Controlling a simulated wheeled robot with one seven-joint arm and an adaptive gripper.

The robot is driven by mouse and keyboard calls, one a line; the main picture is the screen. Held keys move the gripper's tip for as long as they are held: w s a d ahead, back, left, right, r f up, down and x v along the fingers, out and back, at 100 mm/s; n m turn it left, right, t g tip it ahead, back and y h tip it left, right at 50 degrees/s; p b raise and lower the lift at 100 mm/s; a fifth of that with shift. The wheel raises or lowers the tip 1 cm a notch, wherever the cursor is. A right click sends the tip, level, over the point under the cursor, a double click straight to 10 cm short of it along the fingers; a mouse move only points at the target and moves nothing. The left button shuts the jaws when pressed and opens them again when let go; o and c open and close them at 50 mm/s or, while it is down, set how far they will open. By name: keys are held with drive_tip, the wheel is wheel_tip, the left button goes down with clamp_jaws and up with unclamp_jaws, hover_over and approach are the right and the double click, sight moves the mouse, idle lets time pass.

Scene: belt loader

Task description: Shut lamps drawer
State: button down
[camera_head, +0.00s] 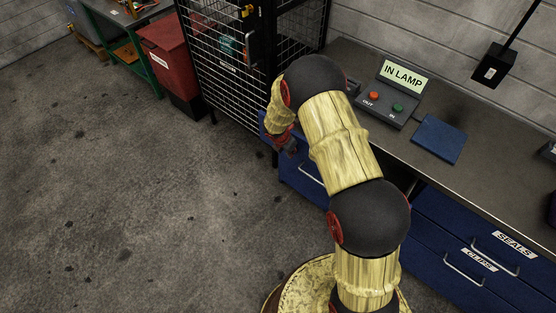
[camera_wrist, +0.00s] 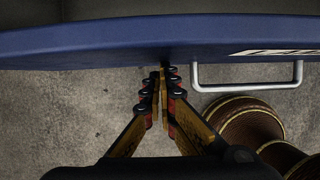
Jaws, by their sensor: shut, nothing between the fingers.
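A blue drawer front (camera_head: 300,178) with a pale bar handle shows at the left end of the bench in the head view, partly hidden by my arm. I take it for the lamps drawer; its label is not readable. In the wrist view the blue front (camera_wrist: 100,42) spans the top of the picture, with the handle (camera_wrist: 247,87) and a cut-off white label on the right. My gripper (camera_head: 290,148) is shut and empty. Its fingertips (camera_wrist: 163,72) are at the front, left of the handle, touching or nearly so. How far the drawer stands out is unclear.
The bench top (camera_head: 360,60) bears an IN LAMP control box (camera_head: 392,100) and a blue plate (camera_head: 438,139). More blue drawers (camera_head: 440,240) lie to the right. A black mesh cage (camera_head: 230,60) and a red bin (camera_head: 170,60) stand behind. The floor at left is clear.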

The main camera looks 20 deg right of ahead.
drive_tip(key=w+d+p, duration=0.2)
drive_tip(key=d, duration=0.2)
drive_tip(key=w+d+p, duration=0.2)
drive_tip(key=w+d, duration=0.1)
drive_tip(key=d, duration=0.1)
drive_tip(key=w+d+p, duration=0.1)
drive_tip(key=w+d, duration=0.1)
drive_tip(key=d, duration=0.2)
drive_tip(key=shift+w+p, duration=0.25)
drive_tip(key=shift+p, duration=0.15)
drive_tip(key=shift+r, duration=0.1)
drive_tip(key=shift+a, duration=0.25)
drive_tip(key=s+a+r+p, duration=0.1)
drive_tip(key=s+a+r, duration=0.3)
drive_tip(key=r, duration=0.5)
drive_tip(key=shift+a, duration=1.1)
drive_tip(key=shift+s, duration=0.1)
